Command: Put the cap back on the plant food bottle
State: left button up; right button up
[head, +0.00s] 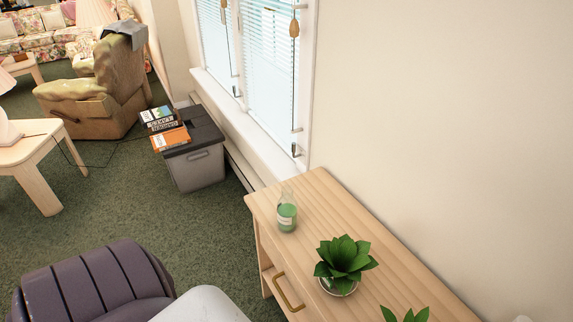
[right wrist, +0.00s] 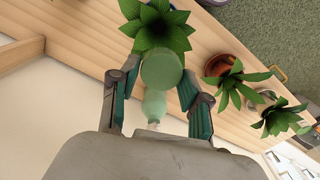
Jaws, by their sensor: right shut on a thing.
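The plant food bottle (head: 287,217), clear with green liquid and a pale label, stands upright near the far end of the wooden cabinet (head: 318,206). Its narrow neck is pale, and I cannot tell whether anything sits on it. In the right wrist view my right gripper (right wrist: 158,78) is shut on a translucent green piece (right wrist: 161,70), with a round face and a narrower part towards the camera. I cannot tell from its shape whether this is the cap. My right gripper is outside the head view. My left gripper is in neither view.
A leafy potted plant (head: 345,262) stands nearer than the bottle on the cabinet, with another plant (head: 405,314) at the bottom edge. The right wrist view shows a brown pot (right wrist: 222,66) and several plants. The wall (head: 440,130) runs along the cabinet's right side.

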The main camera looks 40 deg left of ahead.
aim_at(288, 205)
jog(key=u, duration=1.2)
jog(key=i+j, duration=0.2)
jog(key=i, duration=0.3)
jog(key=u, duration=0.05)
